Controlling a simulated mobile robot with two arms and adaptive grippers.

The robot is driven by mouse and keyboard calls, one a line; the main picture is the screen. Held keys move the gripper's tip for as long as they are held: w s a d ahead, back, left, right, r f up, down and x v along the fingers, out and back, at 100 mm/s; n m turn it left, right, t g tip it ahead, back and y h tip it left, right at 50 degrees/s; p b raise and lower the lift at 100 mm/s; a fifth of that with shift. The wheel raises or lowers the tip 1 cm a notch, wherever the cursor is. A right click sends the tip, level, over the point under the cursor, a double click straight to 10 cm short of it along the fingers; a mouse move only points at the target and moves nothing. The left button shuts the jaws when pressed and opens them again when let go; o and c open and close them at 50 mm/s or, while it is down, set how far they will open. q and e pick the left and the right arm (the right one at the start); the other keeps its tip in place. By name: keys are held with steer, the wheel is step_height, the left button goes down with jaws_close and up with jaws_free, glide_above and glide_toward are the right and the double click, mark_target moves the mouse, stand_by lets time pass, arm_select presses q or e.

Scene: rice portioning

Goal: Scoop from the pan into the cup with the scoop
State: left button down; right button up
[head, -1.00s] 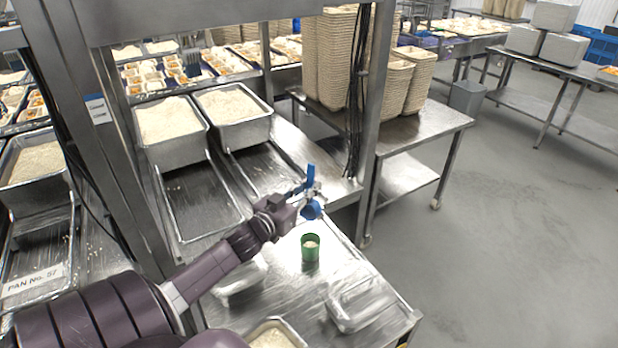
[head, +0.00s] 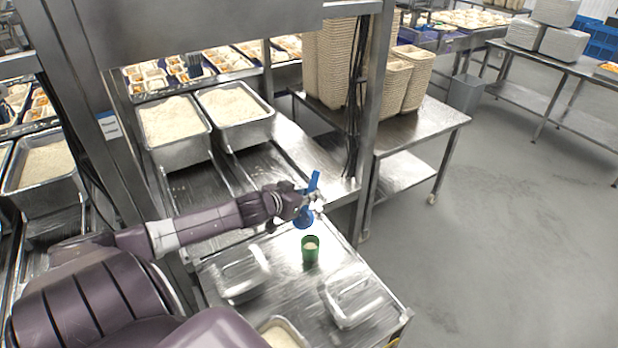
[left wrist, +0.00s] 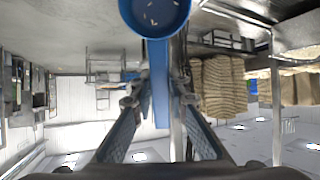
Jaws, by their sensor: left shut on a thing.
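The blue scoop (head: 304,220) is in my left gripper (head: 303,204), which is shut on its handle. In the left wrist view the scoop's bowl (left wrist: 156,14) is at the top edge, with a few pale grains in it, and the handle (left wrist: 160,85) runs down between the fingers (left wrist: 161,100). The green cup (head: 310,254) stands upright on the metal table with some pale food inside. The scoop's bowl appears just above and behind the cup. A pan with rice (head: 300,338) is partly cut off at the bottom edge. My right gripper is out of view.
Large rice pans (head: 181,157) and (head: 246,137) stand on the rack behind. A steel post (head: 372,120) rises behind the gripper. Floor is clear at right.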

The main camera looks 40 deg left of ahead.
arm_select(q)
steer(key=shift+w+a+r+g, duration=0.1)
steer(key=shift+r+g, duration=0.2)
steer(key=shift+g, duration=0.7)
steer(key=shift+a+r+g, duration=0.1)
steer(key=shift+r+g, duration=0.15)
steer(key=shift+g, duration=0.75)
steer(key=g, duration=0.1)
steer(key=g+h, duration=0.1)
steer(key=g, duration=0.1)
steer(key=shift+d+r+g, duration=0.2)
steer(key=shift+r+g, duration=0.1)
steer(key=shift+g, duration=0.6)
